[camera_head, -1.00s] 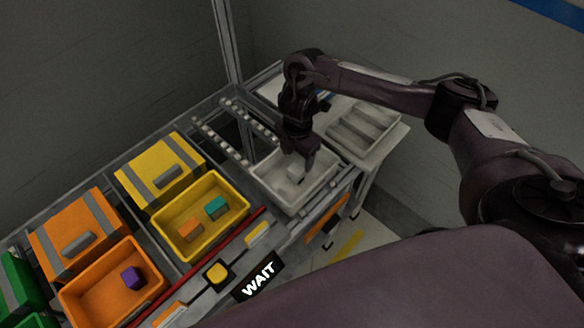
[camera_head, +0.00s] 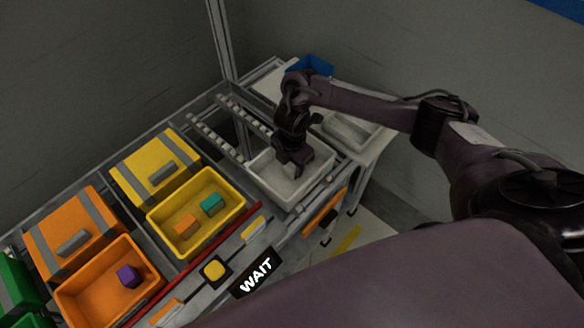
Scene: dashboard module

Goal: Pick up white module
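The white bin (camera_head: 301,187) stands at the right end of the workbench. My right gripper (camera_head: 291,168) points down into this bin from above. The white module is mostly or wholly hidden behind the gripper, and pale module and pale bin are hard to tell apart there. The fingers are dark and small, so I cannot tell whether they are open or shut on the module. My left gripper is not in view.
The yellow bin (camera_head: 238,213) holds an orange block (camera_head: 186,225) and a teal block (camera_head: 210,204). The orange bin (camera_head: 88,311) holds a purple block (camera_head: 128,276). A grey tray (camera_head: 352,131) and a blue container (camera_head: 318,66) stand behind my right forearm.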

